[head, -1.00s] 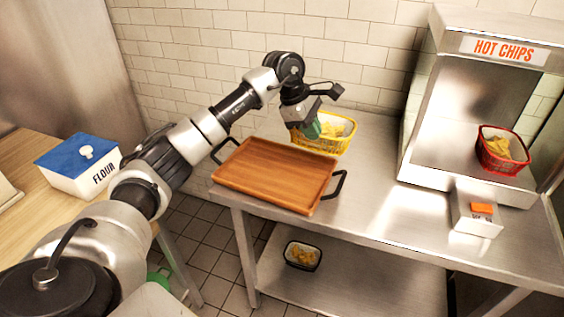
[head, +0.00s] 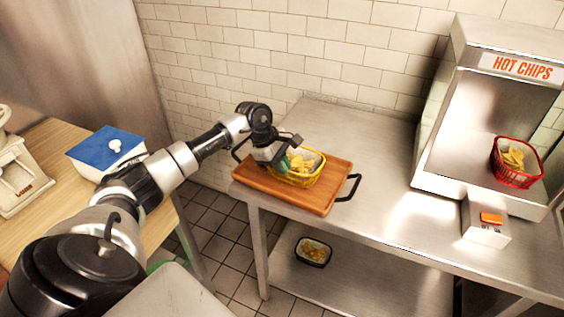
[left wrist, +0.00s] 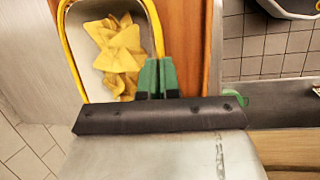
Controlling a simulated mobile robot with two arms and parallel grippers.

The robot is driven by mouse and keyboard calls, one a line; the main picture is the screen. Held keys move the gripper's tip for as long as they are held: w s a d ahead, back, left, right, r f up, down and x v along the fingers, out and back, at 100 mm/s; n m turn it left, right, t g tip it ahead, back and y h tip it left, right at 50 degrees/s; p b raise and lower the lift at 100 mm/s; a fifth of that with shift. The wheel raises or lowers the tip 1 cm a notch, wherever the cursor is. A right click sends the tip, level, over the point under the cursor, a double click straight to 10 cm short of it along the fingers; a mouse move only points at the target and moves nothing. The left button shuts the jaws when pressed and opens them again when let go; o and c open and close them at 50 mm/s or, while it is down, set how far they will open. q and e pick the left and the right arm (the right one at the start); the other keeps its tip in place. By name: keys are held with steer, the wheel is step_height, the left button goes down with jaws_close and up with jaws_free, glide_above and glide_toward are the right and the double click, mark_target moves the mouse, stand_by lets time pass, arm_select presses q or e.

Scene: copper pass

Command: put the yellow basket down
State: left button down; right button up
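The yellow basket (head: 304,180) holds a pale liner and yellow chips (head: 301,161). It is upright over the wooden tray (head: 322,197) with black handles, on the steel table. I cannot tell whether its base touches the tray. My left gripper (head: 284,164), with green fingertips, is at the basket's left side. In the left wrist view the green fingers (left wrist: 158,76) are close together on the basket's yellow rim (left wrist: 158,35), with the tray's wood (left wrist: 187,40) beside it. My right gripper is out of view.
A hot chips station (head: 445,170) at the right holds a red basket (head: 520,178) of chips. A black basket (head: 313,252) sits on the lower shelf. The table behind the tray is clear.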

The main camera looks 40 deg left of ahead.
arm_select(q)
steer(key=c, duration=1.8)
jaws_free()
steer(key=o, duration=0.4)
steer(key=shift+o, duration=0.2)
steer(key=shift+s+a+r+b, duration=0.1)
steer(key=shift+a+r+b, duration=0.2)
steer(key=shift+r, duration=0.2)
steer(key=b+v, duration=0.2)
steer(key=v, duration=0.9)
steer(key=shift+d, duration=0.15)
